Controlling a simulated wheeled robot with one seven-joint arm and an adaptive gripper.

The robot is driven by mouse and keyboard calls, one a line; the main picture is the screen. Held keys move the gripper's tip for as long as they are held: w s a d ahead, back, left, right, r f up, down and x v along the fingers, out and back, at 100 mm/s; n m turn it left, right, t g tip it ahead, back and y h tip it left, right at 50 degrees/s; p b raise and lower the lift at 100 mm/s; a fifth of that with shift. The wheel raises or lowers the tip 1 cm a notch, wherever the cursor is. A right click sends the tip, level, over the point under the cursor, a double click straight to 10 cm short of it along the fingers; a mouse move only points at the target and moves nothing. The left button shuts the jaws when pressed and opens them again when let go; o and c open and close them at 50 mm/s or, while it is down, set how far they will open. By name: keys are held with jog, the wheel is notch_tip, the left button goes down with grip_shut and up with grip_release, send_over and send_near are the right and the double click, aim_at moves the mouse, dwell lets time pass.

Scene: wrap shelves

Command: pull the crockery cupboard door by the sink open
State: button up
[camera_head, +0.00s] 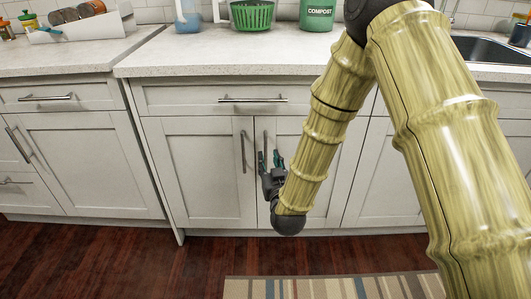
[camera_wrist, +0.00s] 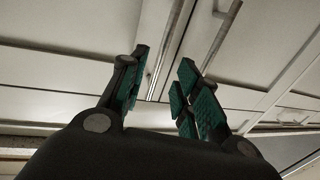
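The cupboard door (camera_head: 380,185) on the sink side of a double-door pair is white, panelled and closed. Its upright metal bar handle (camera_head: 265,140) is near its left edge. My gripper (camera_head: 270,163) is at this handle, low in front of the door. In the wrist view my gripper (camera_wrist: 160,88) has its two green-padded fingers spread apart. A bar that looks like the handle (camera_wrist: 168,50) runs between them, with gaps visible. Whether either finger touches it I cannot tell. My arm hides part of the door.
The neighbouring left door (camera_head: 205,170) is closed, with its own upright handle (camera_head: 242,152) close by. A drawer (camera_head: 215,97) is above, under the countertop (camera_head: 240,55). The sink (camera_head: 485,48) is at the right. A striped rug (camera_head: 330,287) lies on the wooden floor (camera_head: 130,262), which is clear.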

aim_at(266, 151)
jog(key=shift+w+a+b, duration=0.15)
jog(key=shift+w+a, duration=0.05)
jog(key=shift+w, duration=0.8)
jog(key=shift+w+a+b, duration=0.2)
jog(key=shift+w, duration=0.85)
jog(key=shift+w+a+b, duration=0.15)
jog(key=shift+w+a, duration=0.05)
jog(key=shift+w, duration=0.8)
grip_shut()
